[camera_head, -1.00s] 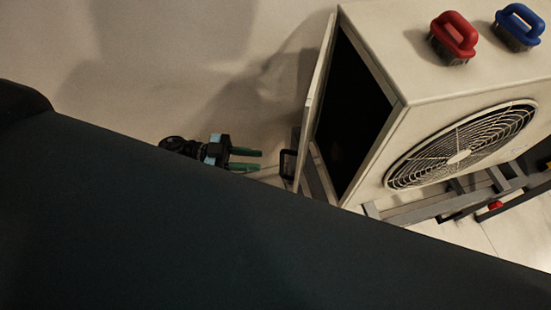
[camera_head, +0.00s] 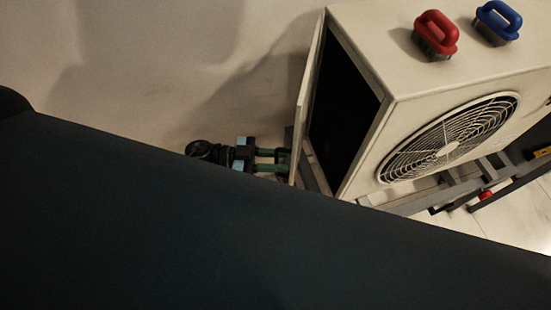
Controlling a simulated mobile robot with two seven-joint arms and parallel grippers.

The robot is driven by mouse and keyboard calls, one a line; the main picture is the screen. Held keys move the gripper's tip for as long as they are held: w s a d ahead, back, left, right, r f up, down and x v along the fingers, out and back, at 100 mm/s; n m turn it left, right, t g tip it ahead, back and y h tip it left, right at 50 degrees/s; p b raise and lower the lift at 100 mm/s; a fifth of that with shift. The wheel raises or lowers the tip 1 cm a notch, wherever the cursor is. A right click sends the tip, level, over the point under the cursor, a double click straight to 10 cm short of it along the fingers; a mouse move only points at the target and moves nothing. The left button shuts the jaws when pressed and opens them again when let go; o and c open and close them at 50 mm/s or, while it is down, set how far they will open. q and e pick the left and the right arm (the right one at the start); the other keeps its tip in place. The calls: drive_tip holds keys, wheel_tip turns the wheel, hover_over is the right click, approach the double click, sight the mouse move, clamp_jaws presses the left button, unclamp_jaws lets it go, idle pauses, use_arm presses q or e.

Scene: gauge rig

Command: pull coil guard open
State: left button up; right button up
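The coil guard (camera_head: 309,90) is a thin pale panel on the left side of the beige fan unit (camera_head: 440,75). It stands swung away from the unit, with the dark opening (camera_head: 343,105) showing behind it. A small black handle (camera_head: 284,155) sits on the guard's outer face, low down. My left gripper (camera_head: 280,161) points right at the handle, its two green fingers apart and their tips at the handle. I cannot tell whether they touch it. My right gripper is not in view.
A red brush (camera_head: 436,33) and a blue brush (camera_head: 497,20) stand on top of the unit. A round fan grille (camera_head: 449,138) faces front, above a grey support frame (camera_head: 415,198). A large dark shape hides the lower picture. The pale wall side at left is clear.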

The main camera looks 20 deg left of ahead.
use_arm(q)
clamp_jaws()
drive_tip(key=shift+a, duration=0.1)
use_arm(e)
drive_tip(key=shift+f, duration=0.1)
